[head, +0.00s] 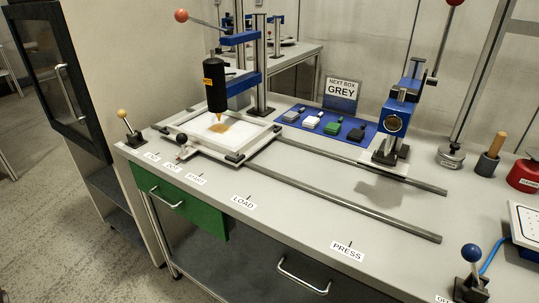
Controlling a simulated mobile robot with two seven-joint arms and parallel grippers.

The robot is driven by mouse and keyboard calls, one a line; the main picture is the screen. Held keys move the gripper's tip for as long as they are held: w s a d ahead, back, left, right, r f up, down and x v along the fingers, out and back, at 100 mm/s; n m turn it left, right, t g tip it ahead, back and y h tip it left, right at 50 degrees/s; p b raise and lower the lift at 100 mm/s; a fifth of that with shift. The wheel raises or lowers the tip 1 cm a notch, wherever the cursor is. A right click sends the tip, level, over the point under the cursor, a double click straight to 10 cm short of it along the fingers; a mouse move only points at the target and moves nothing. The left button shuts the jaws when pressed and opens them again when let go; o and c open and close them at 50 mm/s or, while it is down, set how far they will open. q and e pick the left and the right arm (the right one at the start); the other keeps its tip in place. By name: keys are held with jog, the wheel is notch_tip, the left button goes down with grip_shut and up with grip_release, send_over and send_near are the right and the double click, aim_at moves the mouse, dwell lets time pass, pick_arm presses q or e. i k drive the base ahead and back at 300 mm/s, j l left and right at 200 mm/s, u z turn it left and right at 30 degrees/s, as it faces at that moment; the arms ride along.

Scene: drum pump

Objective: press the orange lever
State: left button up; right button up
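The orange lever (181,15) is a thin rod with an orange-red ball at its end. It reaches out to the upper left from the blue head of a stand, and its ball end is raised slightly above the rod's other end. Under the head hangs a black cylinder (214,85) with a yellow label and an amber nozzle. The nozzle points down at an amber patch on a white plate (200,124) in a sliding frame. Neither of my grippers shows in the head view.
A second blue press (397,118) with a red-ball lever (453,3) stands at the right. Coloured boxes lie on a blue mat (300,113). The front bench strip is mostly clear.

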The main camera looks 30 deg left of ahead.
aim_at(181, 15)
jog(key=u, duration=1.4)
jog(key=i+j, duration=0.15)
jog(key=j, duration=0.25)
jog(key=i+j, duration=0.15)
jog(key=j, duration=0.25)
jog(key=i+j+u, duration=0.1)
jog(key=j, duration=0.3)
jog(key=i+j, duration=0.25)
jog(key=j, duration=0.15)
jog(key=i+j, duration=0.2)
jog(key=j, duration=0.15)
jog(key=i+j, duration=0.15)
jog(key=j, duration=0.25)
jog(key=u, duration=0.05)
